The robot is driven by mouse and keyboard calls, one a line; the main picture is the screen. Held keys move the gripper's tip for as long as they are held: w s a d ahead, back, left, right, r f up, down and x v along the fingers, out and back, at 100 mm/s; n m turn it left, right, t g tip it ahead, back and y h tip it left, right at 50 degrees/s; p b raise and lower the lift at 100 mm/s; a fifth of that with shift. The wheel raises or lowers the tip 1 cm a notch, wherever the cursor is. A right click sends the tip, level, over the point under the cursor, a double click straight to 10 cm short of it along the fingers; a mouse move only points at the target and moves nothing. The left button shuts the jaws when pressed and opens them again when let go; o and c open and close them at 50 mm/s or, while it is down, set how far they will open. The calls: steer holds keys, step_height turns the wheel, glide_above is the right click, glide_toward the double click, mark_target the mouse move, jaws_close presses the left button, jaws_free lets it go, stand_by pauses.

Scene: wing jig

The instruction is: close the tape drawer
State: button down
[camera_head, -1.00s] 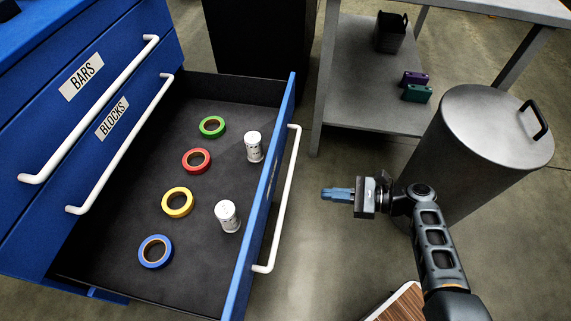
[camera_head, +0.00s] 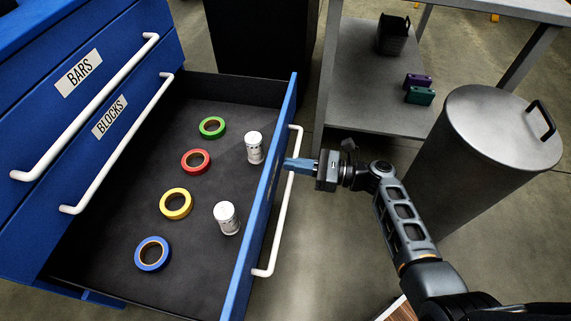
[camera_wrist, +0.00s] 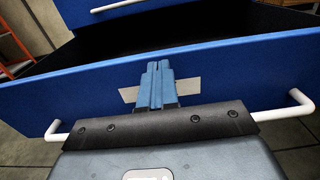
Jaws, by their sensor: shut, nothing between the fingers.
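The tape drawer (camera_head: 110,240) is pulled far out of the blue cabinet. Inside lie green (camera_head: 212,127), red (camera_head: 196,161), yellow (camera_head: 176,204) and blue (camera_head: 153,253) tape rolls and two white canisters (camera_head: 227,218). Its blue front carries a white bar handle (camera_head: 281,225), which also shows in the wrist view (camera_wrist: 283,112). My gripper (camera_head: 288,164) is shut and empty, its fingertips at the drawer front by the handle. In the wrist view the blue fingers (camera_wrist: 156,84) point at the front over a pale label (camera_wrist: 188,88); I cannot tell whether they touch.
Closed drawers labelled BARS (camera_head: 79,73) and BLOCKS (camera_head: 109,117) sit above. A grey lidded bin (camera_head: 490,150) stands right. A grey shelf table (camera_head: 370,95) behind holds a black bin and purple and green items.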

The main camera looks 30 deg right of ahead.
steer(key=shift+x, duration=1.25)
